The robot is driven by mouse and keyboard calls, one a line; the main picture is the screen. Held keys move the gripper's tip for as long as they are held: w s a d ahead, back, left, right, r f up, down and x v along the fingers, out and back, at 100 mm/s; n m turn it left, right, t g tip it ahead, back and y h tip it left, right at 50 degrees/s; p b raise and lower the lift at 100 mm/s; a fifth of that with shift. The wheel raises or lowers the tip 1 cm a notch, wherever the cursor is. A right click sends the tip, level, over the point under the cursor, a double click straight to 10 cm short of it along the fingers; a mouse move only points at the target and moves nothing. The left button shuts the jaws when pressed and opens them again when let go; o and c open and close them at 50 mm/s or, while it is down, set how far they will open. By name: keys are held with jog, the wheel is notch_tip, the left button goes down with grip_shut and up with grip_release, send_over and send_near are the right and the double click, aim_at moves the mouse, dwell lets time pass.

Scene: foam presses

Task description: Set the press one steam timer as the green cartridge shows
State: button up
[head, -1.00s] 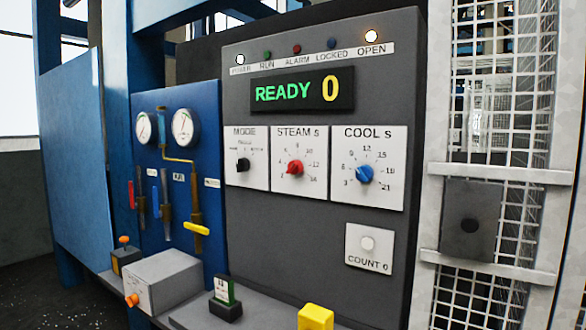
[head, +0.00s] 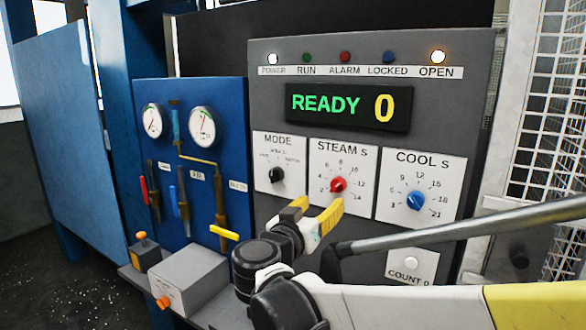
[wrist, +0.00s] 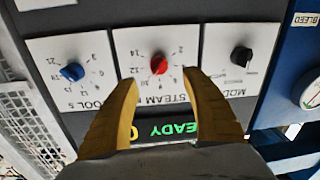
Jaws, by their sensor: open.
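The red steam knob (head: 337,185) sits on the white STEAM S plate (head: 357,155) of press one's grey panel, ringed by numbers. Its setting is too small to read surely. My gripper (head: 315,209) is open and empty, its yellow fingers just below and in front of the steam knob in the head view. In the wrist view, which is upside down, the red knob (wrist: 158,64) shows between and just beyond the open fingertips (wrist: 161,79), with no visible contact. The green cartridge is not visible now; my arm covers the ledge where it stood.
The black mode knob (head: 276,175) and blue cool knob (head: 415,201) flank the steam knob. The display (head: 346,106) reads READY 0, and the OPEN lamp (head: 438,56) glows. A blue gauge panel (head: 206,249) stands left, a grey box (head: 190,278) below it.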

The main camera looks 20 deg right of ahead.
aim_at(335, 189)
jog(key=b+x, duration=0.2)
jog(key=x, duration=0.8)
jog(key=shift+w+d+r, duration=0.1)
jog(key=shift+d+r, duration=0.05)
jog(key=shift+d, duration=0.25)
jog(key=c, duration=1.2)
